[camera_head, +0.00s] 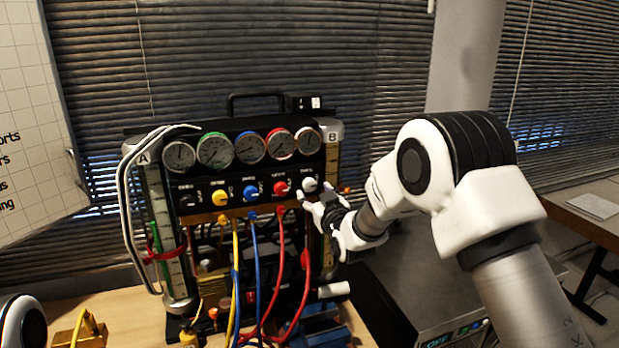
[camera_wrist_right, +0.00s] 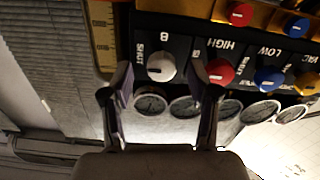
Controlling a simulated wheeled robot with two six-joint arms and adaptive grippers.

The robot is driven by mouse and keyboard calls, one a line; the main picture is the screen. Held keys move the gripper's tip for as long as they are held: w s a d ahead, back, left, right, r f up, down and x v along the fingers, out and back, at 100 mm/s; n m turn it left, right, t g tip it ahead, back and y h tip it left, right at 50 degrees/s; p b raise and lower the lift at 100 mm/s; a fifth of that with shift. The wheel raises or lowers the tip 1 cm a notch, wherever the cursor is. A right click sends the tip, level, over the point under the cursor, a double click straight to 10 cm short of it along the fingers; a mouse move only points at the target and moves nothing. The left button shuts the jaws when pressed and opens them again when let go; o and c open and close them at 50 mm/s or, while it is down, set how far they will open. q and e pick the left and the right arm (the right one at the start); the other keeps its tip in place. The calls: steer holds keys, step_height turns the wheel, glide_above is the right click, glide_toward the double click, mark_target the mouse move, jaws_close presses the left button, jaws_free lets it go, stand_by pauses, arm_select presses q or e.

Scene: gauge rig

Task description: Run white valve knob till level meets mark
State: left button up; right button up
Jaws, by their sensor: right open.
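The white valve knob (camera_head: 310,184) is at the right end of the knob row on the black gauge panel. In the right wrist view the white knob (camera_wrist_right: 161,66) sits between the fingertips of my open right gripper (camera_wrist_right: 160,75), with a gap on each side. In the head view the right gripper (camera_head: 317,198) is close in front of it, just below. Column A (camera_head: 165,225) stands left of the panel with a scale and a red clamp (camera_head: 163,256). Column B (camera_head: 333,165) is at the right, partly hidden by my gripper. I cannot make out the levels. My left gripper is out of view.
Red (camera_head: 280,188), blue (camera_head: 251,193) and yellow (camera_head: 220,198) knobs sit left of the white one, below several round gauges (camera_head: 251,148). Coloured hoses hang below. A grey box (camera_head: 420,290) stands at the right. A yellow object (camera_head: 80,328) lies at the front left.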

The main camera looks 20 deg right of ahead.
mark_target(311, 186)
steer(key=shift+w+a+r+p, duration=0.15)
steer(key=shift+w+r+p, duration=0.2)
steer(key=shift+w, duration=0.2)
steer(key=shift+w+a+r+p, duration=0.15)
steer(key=shift+w+r+p, duration=0.1)
steer(key=shift+w+r, duration=0.2)
steer(key=shift+w+f, duration=0.15)
steer(key=shift+w, duration=0.25)
steer(key=shift+w+d+f, duration=0.2)
steer(key=shift+w+f, duration=0.2)
steer(key=shift+w, duration=0.2)
steer(key=shift+s+a+r, duration=0.1)
steer(key=shift+s+r, duration=0.05)
steer(key=shift+s, duration=0.05)
jaws_close()
steer(key=n+b, duration=0.2)
steer(key=b, duration=0.1)
steer(key=n+b, duration=0.2)
steer(key=b, duration=0.1)
steer(key=shift+f, duration=0.35)
steer(key=shift+r+n+b, duration=0.3)
steer(key=shift+n+b, duration=0.2)
steer(key=shift+n, duration=0.1)
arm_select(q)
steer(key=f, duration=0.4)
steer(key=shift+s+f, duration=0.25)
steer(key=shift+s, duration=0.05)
arm_select(e)
steer(key=shift+r, duration=0.1)
